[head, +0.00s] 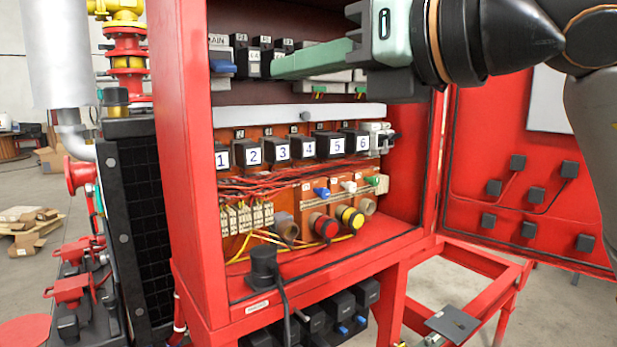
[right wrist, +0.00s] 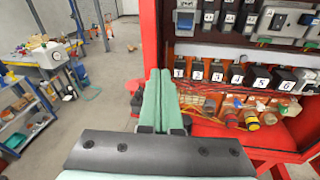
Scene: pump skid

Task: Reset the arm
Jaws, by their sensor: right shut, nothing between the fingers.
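My right arm comes in from the right in the head view. Its gripper (head: 275,70) has long pale green fingers that lie together, shut and empty. The fingertips point left, in front of the upper row of breakers in the open red cabinet (head: 178,150). In the right wrist view the same shut fingers (right wrist: 158,75) point away, beside the cabinet's left edge. Nothing is between them. My left gripper is in neither view.
The cabinet holds a row of black numbered relays (head: 308,148), wiring, and red and yellow buttons (head: 325,226). Its red door (head: 530,150) stands open at right. A black radiator (head: 138,210) stands at left. The right wrist view shows a cluttered workbench (right wrist: 60,55) and open floor.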

